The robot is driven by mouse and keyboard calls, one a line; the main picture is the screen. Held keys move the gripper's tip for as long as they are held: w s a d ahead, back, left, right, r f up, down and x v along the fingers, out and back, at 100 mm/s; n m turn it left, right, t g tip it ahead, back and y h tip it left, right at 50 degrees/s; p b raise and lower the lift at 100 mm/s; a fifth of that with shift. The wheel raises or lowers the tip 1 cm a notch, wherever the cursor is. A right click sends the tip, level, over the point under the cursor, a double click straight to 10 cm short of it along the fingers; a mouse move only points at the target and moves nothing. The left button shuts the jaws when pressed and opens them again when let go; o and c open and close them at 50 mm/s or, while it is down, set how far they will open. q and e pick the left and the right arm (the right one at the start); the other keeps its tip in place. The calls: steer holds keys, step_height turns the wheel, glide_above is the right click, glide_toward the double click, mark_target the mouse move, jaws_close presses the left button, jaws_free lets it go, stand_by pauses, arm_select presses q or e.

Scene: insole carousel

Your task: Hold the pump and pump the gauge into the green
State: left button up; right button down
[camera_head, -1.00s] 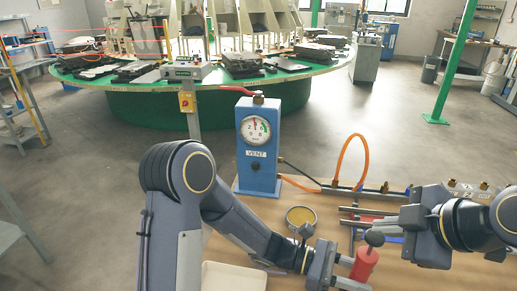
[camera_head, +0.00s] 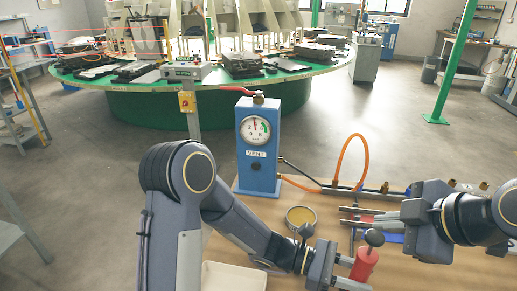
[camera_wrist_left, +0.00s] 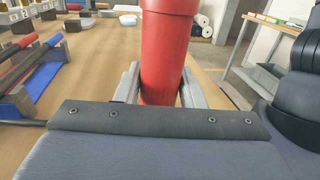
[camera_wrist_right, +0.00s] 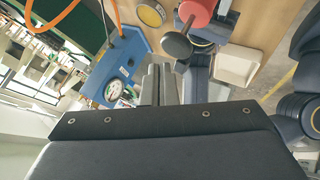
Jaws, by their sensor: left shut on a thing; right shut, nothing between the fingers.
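The red pump (camera_head: 364,265) stands with its dark round handle knob (camera_head: 374,238) on top. My left gripper (camera_wrist_left: 160,85) is shut around its red body. The gauge (camera_head: 255,130) is a white dial on a blue post; its needle points close to straight up, and a green sector lies at the dial's right. My right gripper (camera_head: 342,215) is shut and empty, above and a little left of the knob in the head view. In the right wrist view the knob (camera_wrist_right: 176,45) is apart from the fingers.
An orange hose (camera_head: 340,160) arches right of the blue post. A round yellow-faced tin (camera_head: 301,217) and a white tray (camera_head: 232,279) are on the wooden table. The green carousel (camera_head: 140,104) stands behind.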

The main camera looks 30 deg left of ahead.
mark_target(381, 245)
arm_select(q)
steer(key=shift+f, duration=0.15)
arm_select(e)
step_height(381, 245, down, 5)
arm_select(q)
steer(key=shift+s, duration=0.1)
arm_select(e)
steer(key=shift+s+d+f, duration=0.1)
steer(key=shift+f, duration=0.55)
stand_by(1.4)
arm_select(q)
steer(key=shift+s+d, duration=0.15)
arm_select(e)
steer(key=shift+d+f, duration=0.15)
steer(key=shift+f, duration=0.4)
steer(key=shift+s+f, duration=0.1)
steer(key=shift+s, duration=0.05)
arm_select(q)
steer(key=shift+w, duration=0.25)
arm_select(e)
steer(key=shift+r, duration=3.4)
steer(key=shift+a, duration=0.2)
arm_select(q)
steer(key=o, duration=1.2)
